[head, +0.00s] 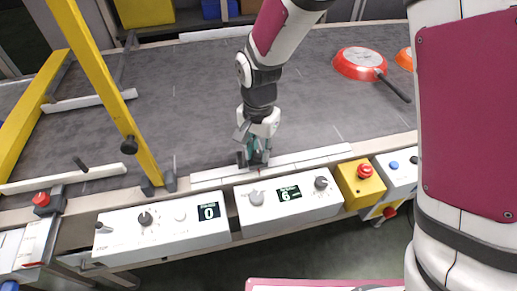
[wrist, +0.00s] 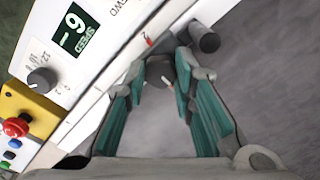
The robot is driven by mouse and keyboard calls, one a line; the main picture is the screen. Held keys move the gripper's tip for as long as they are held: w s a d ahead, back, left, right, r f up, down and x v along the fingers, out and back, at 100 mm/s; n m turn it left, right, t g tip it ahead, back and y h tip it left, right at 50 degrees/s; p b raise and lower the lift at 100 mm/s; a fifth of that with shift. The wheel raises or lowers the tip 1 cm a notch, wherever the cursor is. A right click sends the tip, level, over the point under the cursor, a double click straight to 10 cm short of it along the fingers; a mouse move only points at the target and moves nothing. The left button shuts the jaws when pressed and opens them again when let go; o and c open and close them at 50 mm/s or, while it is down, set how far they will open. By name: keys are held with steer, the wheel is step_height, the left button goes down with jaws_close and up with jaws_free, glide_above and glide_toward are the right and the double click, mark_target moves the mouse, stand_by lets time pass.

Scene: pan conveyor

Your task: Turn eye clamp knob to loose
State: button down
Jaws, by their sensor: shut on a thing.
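My gripper (head: 254,156) reaches down to the near rail of the conveyor, just behind the control box with the green 6 display. In the wrist view its two teal-padded fingers (wrist: 164,74) close in on a small dark grey knob (wrist: 160,68), which looks like the eye clamp knob. The fingers are shut on it and hide much of its sides. A pale mark shows at its lower edge; I cannot tell its exact setting. A dark cylinder (wrist: 205,39) sits beside the right finger. In the head view the gripper hides the knob.
The control box (head: 290,206) and a second box (head: 162,228) showing 0 line the front edge. A yellow box with a red stop button (head: 364,171) is to the right. A red pan (head: 358,63) lies on the grey belt (head: 200,110). A yellow frame (head: 100,75) stands left.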

steer(key=shift+n, duration=0.4)
steer(key=n, duration=0.3)
steer(key=shift+n, duration=0.4)
steer(key=n, duration=0.4)
steer(key=shift+p, duration=0.4)
steer(key=n, duration=0.5)
steer(key=n+p, duration=0.1)
steer(key=n, duration=0.3)
steer(key=shift+n, duration=0.3)
steer(key=c, duration=1.3)
jaws_free()
